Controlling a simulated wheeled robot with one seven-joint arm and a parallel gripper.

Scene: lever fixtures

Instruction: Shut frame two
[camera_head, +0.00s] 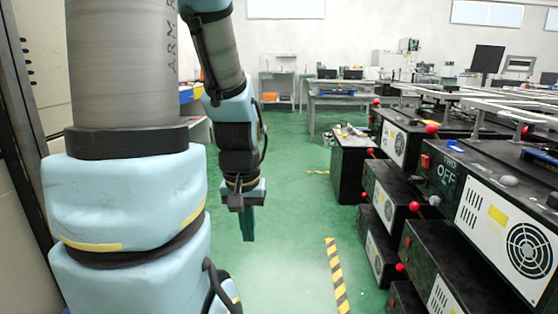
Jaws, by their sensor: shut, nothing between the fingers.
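A dark unit marked "TWO" and "OFF" (440,178) stands at the right, in the upper row of stacked black boxes. Its front has a red switch (425,161) at the upper left. A grey ball knob (434,200) shows by its lower edge and another grey knob (509,181) sits near its upper right corner. I cannot tell which knob belongs to which lever. My gripper (248,225) hangs pointing down over the green floor, shut and empty. It is left of the units, well apart from them.
Several other black units with red ball knobs (414,206) fill the right side, with a white fan panel (510,240) at the near right. A small dark cabinet (352,165) stands beyond. Green floor (290,220) with striped tape (336,275) is clear between my arm and the units.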

